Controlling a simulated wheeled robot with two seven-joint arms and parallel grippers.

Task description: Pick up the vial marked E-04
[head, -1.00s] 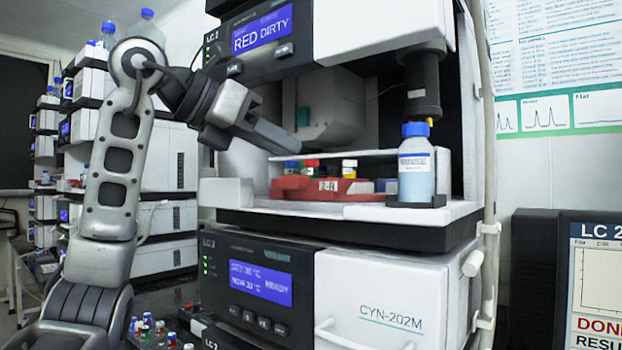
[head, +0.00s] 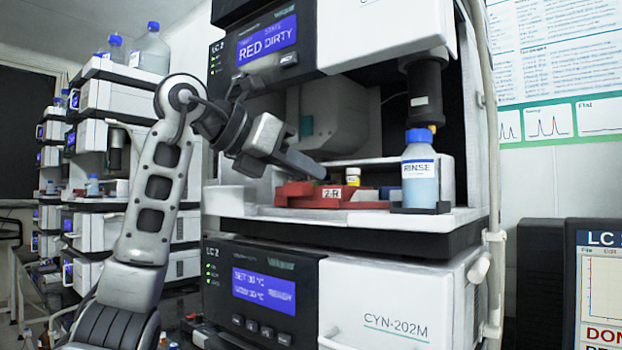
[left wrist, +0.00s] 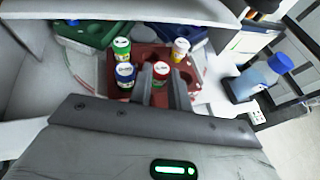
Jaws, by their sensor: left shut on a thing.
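My left gripper (head: 318,172) reaches down into the machine's opening over a red rack (head: 295,194) marked 2-R. In the left wrist view, its two fingers (left wrist: 162,84) are shut on a red-capped vial (left wrist: 161,70), which is in the red rack (left wrist: 151,53). Beside it stand a blue-capped vial (left wrist: 125,74), a green-capped vial (left wrist: 121,46) and a yellow-capped vial (left wrist: 181,47); the yellow-capped one also shows in the head view (head: 353,175). The vial labels are too small to read, so I cannot tell which is E-04. My right gripper is not in view.
A bottle marked RINSE (head: 419,178) with a blue cap stands right of the rack, below a dark cylinder (head: 425,90). A green rack (left wrist: 85,33) and a blue rack (left wrist: 187,36) adjoin the red one. A display above (head: 268,40) reads RED DIRTY.

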